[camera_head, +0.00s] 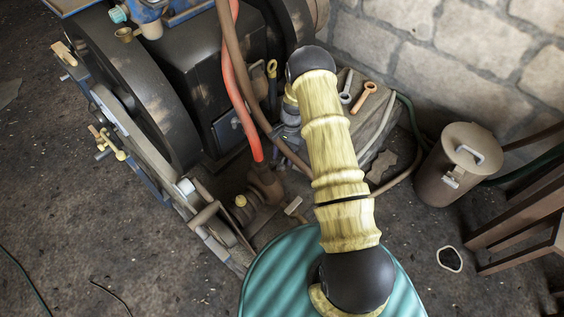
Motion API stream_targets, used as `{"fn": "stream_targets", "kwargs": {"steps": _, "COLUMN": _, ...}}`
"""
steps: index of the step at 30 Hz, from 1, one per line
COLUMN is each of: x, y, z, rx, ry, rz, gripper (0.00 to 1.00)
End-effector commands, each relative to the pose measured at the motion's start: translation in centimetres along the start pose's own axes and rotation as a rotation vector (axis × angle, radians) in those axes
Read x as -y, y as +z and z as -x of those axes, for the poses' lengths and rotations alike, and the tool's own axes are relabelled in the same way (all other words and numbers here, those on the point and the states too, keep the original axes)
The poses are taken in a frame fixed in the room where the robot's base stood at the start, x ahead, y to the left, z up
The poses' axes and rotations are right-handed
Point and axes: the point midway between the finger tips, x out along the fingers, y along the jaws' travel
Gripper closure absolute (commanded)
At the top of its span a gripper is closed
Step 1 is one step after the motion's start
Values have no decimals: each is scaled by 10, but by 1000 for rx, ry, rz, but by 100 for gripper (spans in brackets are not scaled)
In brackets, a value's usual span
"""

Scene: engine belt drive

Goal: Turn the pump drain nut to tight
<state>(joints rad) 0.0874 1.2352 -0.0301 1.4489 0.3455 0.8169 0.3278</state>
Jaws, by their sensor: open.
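A brown, rusty pump-like body (265,184) sits low beside the engine, where the red hose (236,85) comes down. A small brass-coloured fitting (240,201) shows on its left. I cannot tell whether this is the pump drain nut, or how far any nut is turned. My arm, with yellow ribbed sleeves and black joints, rises from the bottom and bends at a black joint near the top. Part of its far section shows behind the sleeve. My gripper cannot be made out; it seems hidden behind my arm and the hoses.
The dark engine with its large flywheel (118,84) fills the upper left. A stone block (372,138) holds wrenches (364,97). A lidded brown can (459,164) and a wooden stool (525,225) stand at right. A stone wall closes the back. Open floor lies lower left.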

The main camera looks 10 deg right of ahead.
Motion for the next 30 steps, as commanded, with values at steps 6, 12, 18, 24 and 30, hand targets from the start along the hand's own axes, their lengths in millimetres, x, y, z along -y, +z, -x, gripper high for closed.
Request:
{"fn": "stream_targets", "kwargs": {"steps": 6, "x": 0, "y": 0, "z": -24, "rx": 0, "ry": 0, "rz": -1, "gripper": 57}}
{"fn": "stream_targets", "kwargs": {"steps": 12, "x": 0, "y": 0, "z": -25, "rx": -1, "ry": -1, "rz": -1, "gripper": 57}}
{"fn": "stream_targets", "kwargs": {"steps": 18, "x": 0, "y": 0, "z": -24, "rx": 0, "ry": -1, "rz": 0, "gripper": 77}}
{"fn": "stream_targets", "kwargs": {"steps": 24, "x": 0, "y": 0, "z": -24, "rx": 0, "ry": -2, "rz": -2, "gripper": 100}}
{"fn": "stream_targets", "kwargs": {"steps": 30, "x": -2, "y": 1, "z": -21, "rx": 1, "ry": -29, "rz": -69, "gripper": 100}}
